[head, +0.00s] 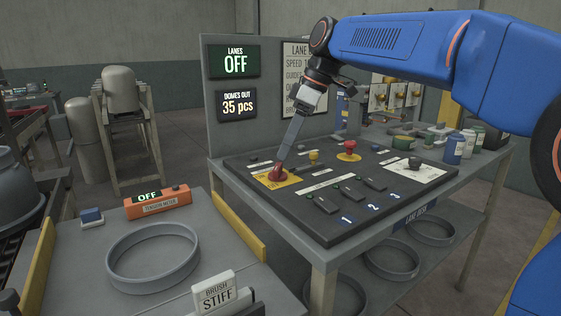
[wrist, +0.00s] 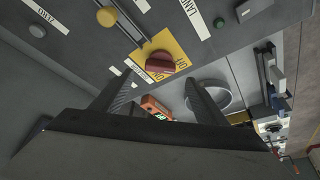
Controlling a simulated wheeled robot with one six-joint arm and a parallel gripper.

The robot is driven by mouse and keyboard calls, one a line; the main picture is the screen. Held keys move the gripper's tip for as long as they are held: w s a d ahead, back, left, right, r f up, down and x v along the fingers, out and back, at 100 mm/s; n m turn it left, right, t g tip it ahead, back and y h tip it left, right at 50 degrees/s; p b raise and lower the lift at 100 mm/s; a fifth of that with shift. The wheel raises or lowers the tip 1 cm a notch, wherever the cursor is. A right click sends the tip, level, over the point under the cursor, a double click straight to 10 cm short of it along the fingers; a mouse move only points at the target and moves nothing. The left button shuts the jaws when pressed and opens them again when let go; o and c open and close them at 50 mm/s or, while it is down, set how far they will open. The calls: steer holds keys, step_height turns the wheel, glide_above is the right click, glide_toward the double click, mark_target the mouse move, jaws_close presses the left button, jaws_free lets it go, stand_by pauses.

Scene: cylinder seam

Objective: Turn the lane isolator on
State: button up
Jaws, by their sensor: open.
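The lane isolator appears to be the red rotary knob (head: 278,174) on a yellow plate (head: 267,181) at the left of the dark control panel; its label is too small to read fully. In the wrist view the red knob (wrist: 160,62) lies just beyond and between my fingertips. My gripper (head: 284,158) points down at the knob from above, with its fingers apart and nothing held. It also shows in the wrist view (wrist: 159,80). I cannot tell whether a finger touches the knob. The lanes display (head: 235,62) reads OFF.
The panel (head: 325,198) also carries a yellow knob (head: 313,156), a red mushroom button (head: 348,147) and numbered lane switches. A second display (head: 237,104) reads 35 pcs. Cans (head: 455,148) stand at right. An orange tensiometer (head: 158,203) and a grey ring (head: 152,257) sit at front left.

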mark_target(278, 166)
steer(key=shift+x, duration=2.95)
steer(key=c, duration=1.1)
